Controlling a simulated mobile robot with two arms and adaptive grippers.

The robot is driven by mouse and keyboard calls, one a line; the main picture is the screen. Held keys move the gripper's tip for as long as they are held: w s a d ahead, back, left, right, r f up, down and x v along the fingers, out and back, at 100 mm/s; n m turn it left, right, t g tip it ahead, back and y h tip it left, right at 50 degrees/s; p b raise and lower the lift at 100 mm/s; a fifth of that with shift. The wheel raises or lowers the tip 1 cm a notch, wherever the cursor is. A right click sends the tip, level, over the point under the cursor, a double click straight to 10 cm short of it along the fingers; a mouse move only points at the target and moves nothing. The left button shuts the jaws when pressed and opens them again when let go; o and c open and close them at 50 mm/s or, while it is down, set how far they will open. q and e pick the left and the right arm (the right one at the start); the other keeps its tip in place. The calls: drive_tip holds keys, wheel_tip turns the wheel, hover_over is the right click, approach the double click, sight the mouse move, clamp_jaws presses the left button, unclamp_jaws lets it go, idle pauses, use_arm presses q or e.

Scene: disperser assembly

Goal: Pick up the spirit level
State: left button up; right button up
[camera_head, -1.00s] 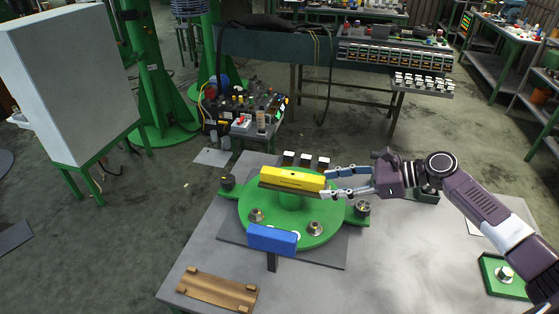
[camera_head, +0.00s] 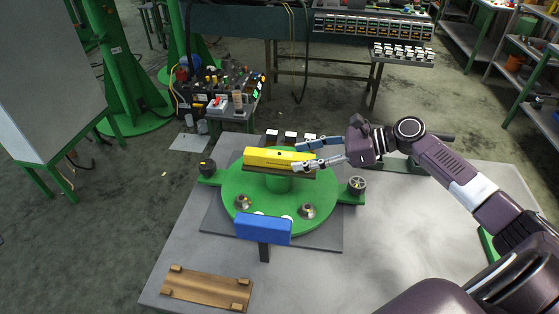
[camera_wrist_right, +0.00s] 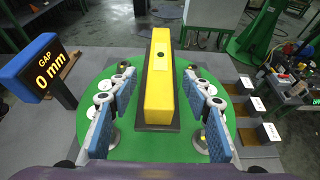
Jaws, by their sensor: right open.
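The yellow spirit level (camera_head: 270,157) lies on top of the green round disperser (camera_head: 235,185) on the grey table. In the right wrist view the spirit level (camera_wrist_right: 159,85) runs lengthwise between the two blue-padded fingers. My right gripper (camera_head: 308,154) is open at the right end of the level, one finger on either side. In the right wrist view (camera_wrist_right: 160,125) a gap shows between each finger and the level, so the fingers appear apart from it. My left gripper is not in view.
A blue display (camera_head: 263,228) stands at the disperser's front; it reads "GAP 0 mm" in the wrist view. A wooden board (camera_head: 206,289) lies at the table's front left. Several small white-topped blocks (camera_head: 291,135) stand behind the disperser. The table's right part is largely clear.

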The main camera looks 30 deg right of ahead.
sight(279, 158)
drive_tip(key=x, duration=0.2)
drive_tip(key=p+x, duration=0.1)
drive_tip(key=x, duration=0.1)
drive_tip(key=p+x, duration=0.1)
drive_tip(key=x, duration=0.1)
drive_tip(key=shift+w+a+r, duration=0.2)
drive_tip(key=shift+a+r, duration=0.05)
drive_tip(key=shift+a, duration=0.05)
drive_tip(key=shift+w+a+f, duration=0.15)
drive_tip(key=shift+a+f, duration=0.05)
drive_tip(key=shift+c, duration=0.5)
drive_tip(key=shift+r, duration=0.1)
clamp_jaws()
